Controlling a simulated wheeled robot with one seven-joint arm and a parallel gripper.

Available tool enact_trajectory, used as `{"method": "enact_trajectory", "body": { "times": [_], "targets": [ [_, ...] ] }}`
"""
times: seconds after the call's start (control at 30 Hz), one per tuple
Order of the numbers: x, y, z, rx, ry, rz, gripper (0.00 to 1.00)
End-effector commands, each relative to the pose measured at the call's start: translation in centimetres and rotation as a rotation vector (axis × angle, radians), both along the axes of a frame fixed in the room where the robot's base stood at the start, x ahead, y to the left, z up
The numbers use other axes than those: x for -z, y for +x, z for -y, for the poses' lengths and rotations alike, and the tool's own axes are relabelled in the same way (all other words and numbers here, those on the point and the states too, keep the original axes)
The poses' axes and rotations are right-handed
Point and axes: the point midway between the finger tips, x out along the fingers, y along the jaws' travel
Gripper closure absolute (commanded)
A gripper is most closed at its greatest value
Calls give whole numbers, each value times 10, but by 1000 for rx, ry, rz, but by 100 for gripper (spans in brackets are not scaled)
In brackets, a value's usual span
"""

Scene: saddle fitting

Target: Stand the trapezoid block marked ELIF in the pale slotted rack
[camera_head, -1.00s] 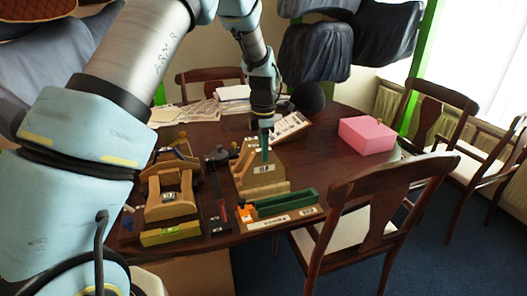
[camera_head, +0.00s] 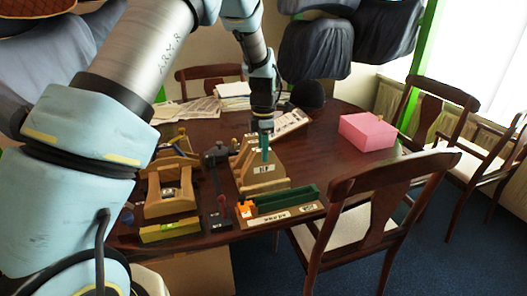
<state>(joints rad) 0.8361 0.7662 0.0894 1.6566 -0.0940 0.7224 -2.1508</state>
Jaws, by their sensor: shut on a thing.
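The pale wooden trapezoid block (camera_head: 275,173) has a white label that seems to read ELIF and faces the camera. My gripper (camera_head: 265,153) comes down from above with its teal fingers at the block's upper part, shut on it. The block is upright. A pale wooden piece (camera_head: 262,188), apparently the slotted rack, lies right at its lower edge. I cannot tell whether the block sits in a slot or just above or behind it. The slots are too small to make out.
A wooden tray (camera_head: 314,208) with a green block (camera_head: 290,198) and an orange item stands in front. Left are a dark tool (camera_head: 217,200) and a wooden holder (camera_head: 170,207). A pink box (camera_head: 368,132) stands right; table between is clear. A chair (camera_head: 375,195) stands close right.

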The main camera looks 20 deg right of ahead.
Motion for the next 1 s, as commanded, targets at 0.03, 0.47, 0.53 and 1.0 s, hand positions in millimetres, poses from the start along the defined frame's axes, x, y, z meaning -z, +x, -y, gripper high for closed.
{"method": "enact_trajectory", "body": {
  "times": [0.03, 0.47, 0.53, 1.0],
  "targets": [
    [0, 0, 0, 0, 0, 0, 100],
    [4, 0, 0, 1, 0, 0, 100],
    [6, 0, 0, 1, 0, 0, 100],
    [12, -1, 0, 1, 1, 0, 100]
  ]
}}
